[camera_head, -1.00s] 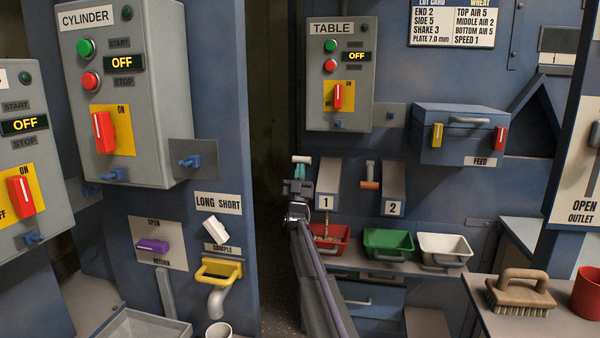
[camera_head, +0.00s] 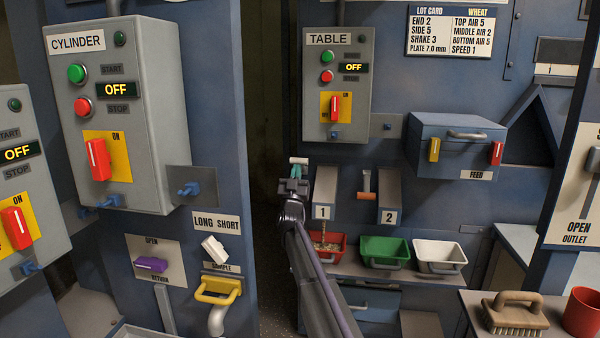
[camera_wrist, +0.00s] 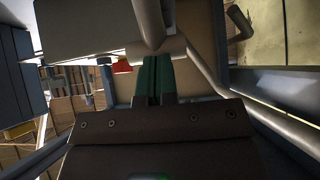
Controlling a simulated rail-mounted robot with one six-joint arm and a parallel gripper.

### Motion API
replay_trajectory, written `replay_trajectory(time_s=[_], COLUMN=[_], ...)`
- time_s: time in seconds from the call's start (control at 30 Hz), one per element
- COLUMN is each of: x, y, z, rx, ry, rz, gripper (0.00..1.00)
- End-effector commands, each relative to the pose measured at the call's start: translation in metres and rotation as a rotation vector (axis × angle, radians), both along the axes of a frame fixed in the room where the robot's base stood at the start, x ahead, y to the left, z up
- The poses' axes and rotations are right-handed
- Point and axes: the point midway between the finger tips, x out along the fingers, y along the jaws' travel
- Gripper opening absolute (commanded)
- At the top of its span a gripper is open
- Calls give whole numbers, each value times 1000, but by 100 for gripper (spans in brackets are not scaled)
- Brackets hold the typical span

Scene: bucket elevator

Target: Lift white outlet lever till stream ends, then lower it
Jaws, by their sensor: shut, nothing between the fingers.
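The white outlet lever handle (camera_head: 299,160) is a short pale bar to the left of spout 1 (camera_head: 325,190). My gripper (camera_head: 296,172) is shut and empty, with its teal fingertips directly under the handle. In the wrist view the fingertips (camera_wrist: 155,75) meet a pale crossbar, the lever handle (camera_wrist: 160,48), and appear to touch it. A thin brown stream (camera_head: 323,232) shows below spout 1, over the red tray (camera_head: 340,243), which holds some grain. My arm hides the tray's left side and part of the spout area.
Spout 2 (camera_head: 390,195) has an orange-handled lever (camera_head: 366,197) beside it. A green tray (camera_head: 385,251) and a white tray (camera_head: 440,254) stand on the shelf right of the red tray. A brush (camera_head: 515,312) and red cup (camera_head: 582,312) sit at the lower right.

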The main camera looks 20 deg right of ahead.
Motion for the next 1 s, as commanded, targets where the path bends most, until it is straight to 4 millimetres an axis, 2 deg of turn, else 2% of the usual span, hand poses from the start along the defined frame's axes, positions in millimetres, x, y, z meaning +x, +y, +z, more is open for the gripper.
replay_trajectory(time_s=[0.17,0.4,0.57,0.73,0.87,0.93,0.97,1.0], x=[-28,-75,-92,-90,-66,-61,-64,-73], y=[7,31,41,42,55,70,78,88], z=[-33,-79,-91,-90,-116,-147,-165,-191], rx=[4,6,5,18,58,92,110,140], ry=[-1,-1,-1,9,203,411,519,673], rz=[-5,-4,-5,16,154,268,317,376], gripper=[0,0,0,0,0,0,0,0])
